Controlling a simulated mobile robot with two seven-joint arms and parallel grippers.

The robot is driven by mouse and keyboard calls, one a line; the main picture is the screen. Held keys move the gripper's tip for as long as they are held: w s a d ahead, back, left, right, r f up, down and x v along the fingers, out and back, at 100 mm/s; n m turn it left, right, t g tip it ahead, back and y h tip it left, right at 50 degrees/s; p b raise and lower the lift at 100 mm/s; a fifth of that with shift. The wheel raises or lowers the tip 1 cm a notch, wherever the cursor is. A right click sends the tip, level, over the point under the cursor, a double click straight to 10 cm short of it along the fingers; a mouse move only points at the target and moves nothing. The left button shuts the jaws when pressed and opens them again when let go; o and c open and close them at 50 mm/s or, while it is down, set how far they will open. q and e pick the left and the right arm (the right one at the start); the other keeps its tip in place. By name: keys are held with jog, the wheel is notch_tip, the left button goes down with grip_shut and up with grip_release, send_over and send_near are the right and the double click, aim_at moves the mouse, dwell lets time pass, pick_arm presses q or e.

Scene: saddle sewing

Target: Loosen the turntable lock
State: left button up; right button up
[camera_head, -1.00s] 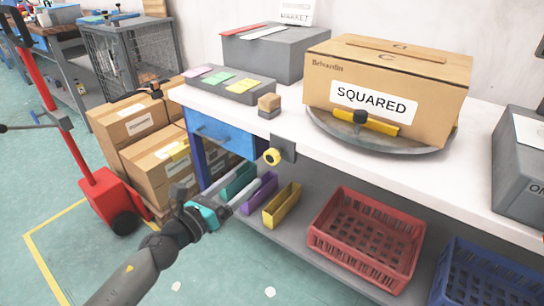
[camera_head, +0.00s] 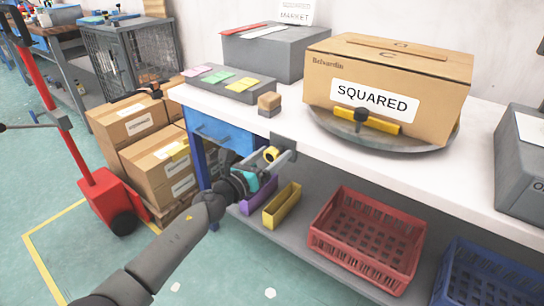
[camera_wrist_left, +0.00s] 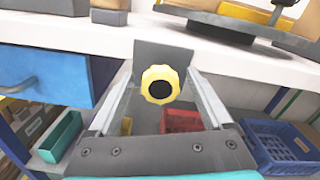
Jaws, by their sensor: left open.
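A round yellow knob (camera_wrist_left: 160,84) with a dark centre sits on a grey bracket (camera_wrist_left: 163,54) under the front edge of the bench. In the head view the yellow knob (camera_head: 270,154) is close to my left gripper (camera_head: 278,158). My left gripper (camera_wrist_left: 161,95) is open, with one finger on each side of the knob in the wrist view; I cannot tell whether they touch it. The round grey turntable (camera_head: 425,152) stands on the bench above, with a yellow bar (camera_head: 380,126) at its front and a carton marked SQUARED (camera_head: 420,75) on it. My right gripper is out of view.
The white bench top (camera_head: 470,185) overhangs the knob. A blue drawer (camera_head: 220,135) is on its left. Purple (camera_head: 258,196) and yellow (camera_head: 282,205) bins and a red crate (camera_head: 368,240) stand on the shelf below. A small brown-topped block (camera_head: 269,103) is on the bench.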

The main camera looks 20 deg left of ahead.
pick_arm(q)
jog(key=shift+w+d, duration=0.1)
jog(key=shift+w, duration=0.05)
grip_shut()
dwell(0.7)
